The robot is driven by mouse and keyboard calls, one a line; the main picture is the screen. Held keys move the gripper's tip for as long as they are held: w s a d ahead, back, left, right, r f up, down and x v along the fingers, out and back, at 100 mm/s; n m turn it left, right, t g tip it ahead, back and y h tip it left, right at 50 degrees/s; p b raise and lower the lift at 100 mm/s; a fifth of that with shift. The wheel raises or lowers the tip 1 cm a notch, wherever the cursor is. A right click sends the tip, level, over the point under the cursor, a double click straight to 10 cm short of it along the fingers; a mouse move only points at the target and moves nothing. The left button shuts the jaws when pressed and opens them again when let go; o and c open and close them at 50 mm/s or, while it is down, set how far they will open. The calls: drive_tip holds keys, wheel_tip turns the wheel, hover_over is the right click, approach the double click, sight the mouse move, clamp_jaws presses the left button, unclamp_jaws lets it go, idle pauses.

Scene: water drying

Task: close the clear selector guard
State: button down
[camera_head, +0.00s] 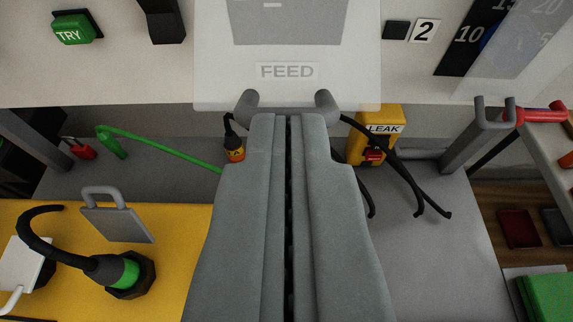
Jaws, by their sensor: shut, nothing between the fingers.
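The clear selector guard (502,65) is a see-through panel at the upper right, cut off by the top edge. It stands slanted out from the wall, and its edge crosses the dark selector plate (466,38) with white numbers. The left part of that plate shows bare, and a bit of blue shows through the guard. My gripper (288,117) is in the middle of the view, its two long grey fingers shut together and empty. Its tips are at the lower edge of the FEED panel, well left of the guard and apart from it.
The white FEED panel (288,91) has a grey handle partly hidden behind my fingertips. A yellow LEAK box (375,146) with black cables is to the right. A grey bracket (478,135) with a red bar stands below the guard. A green TRY button (73,31) is at the upper left.

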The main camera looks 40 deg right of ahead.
drive_tip(key=w+d+f, duration=0.4)
drive_tip(key=f, duration=0.4)
drive_tip(key=shift+r, duration=0.1)
idle(1.6)
drive_tip(key=shift+r, duration=0.65)
drive_tip(key=shift+s+a, duration=0.1)
